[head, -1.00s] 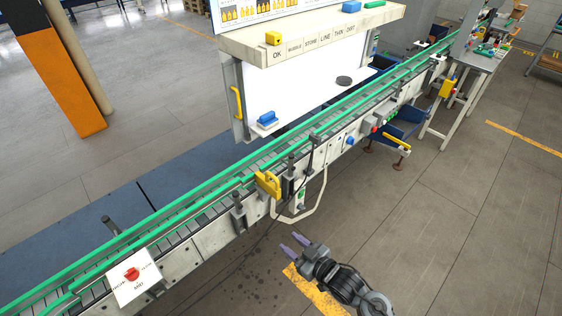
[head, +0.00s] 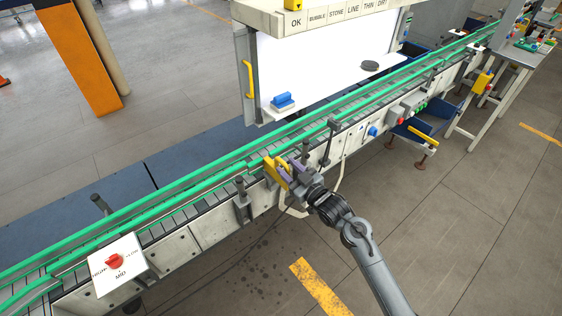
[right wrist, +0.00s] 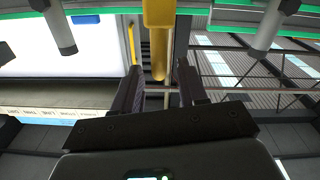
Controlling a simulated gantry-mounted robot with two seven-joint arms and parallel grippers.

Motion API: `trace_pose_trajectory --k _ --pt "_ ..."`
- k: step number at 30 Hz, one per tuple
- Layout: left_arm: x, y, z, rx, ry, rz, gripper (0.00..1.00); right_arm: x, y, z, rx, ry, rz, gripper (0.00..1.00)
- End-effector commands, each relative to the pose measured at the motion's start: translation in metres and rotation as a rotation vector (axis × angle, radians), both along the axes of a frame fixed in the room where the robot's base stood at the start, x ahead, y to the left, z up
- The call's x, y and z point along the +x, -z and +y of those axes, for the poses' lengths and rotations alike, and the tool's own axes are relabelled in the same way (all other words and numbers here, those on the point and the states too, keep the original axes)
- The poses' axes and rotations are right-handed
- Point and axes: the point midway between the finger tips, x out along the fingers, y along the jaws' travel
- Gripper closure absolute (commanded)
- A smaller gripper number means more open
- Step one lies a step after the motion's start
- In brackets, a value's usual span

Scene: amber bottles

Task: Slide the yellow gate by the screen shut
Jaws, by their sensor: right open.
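The yellow gate (head: 274,169) is a small yellow block with an upright part at the near rail of the conveyor, in front of the white screen (head: 330,60). My right gripper (head: 291,172) is at the gate's right side in the head view, its purple fingers beside the yellow part. In the right wrist view the gate's yellow bar (right wrist: 158,40) hangs down between the tips of the two open fingers, with a gap showing on each side. Whether a finger touches it, I cannot tell. My left gripper is not in view.
The conveyor (head: 190,205) with green rails runs diagonally past the screen. A grey post (head: 331,133) stands right of the gate, another (head: 240,188) left of it. A white card with a red knob (head: 117,265) is at lower left.

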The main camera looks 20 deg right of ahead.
Motion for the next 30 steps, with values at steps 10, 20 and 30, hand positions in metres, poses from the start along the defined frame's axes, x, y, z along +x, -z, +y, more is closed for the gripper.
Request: trace_pose_trajectory --k 10,20,30 --pt "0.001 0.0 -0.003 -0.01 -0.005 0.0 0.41 0.036 0.0 0.012 0.0 -0.001 0.0 0.58" --pt "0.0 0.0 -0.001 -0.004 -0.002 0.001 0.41 0.04 0.001 0.013 -0.001 -0.001 0.001 0.58" --pt "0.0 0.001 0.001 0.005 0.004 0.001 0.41 0.04 0.001 0.013 -0.001 0.0 0.001 0.99"
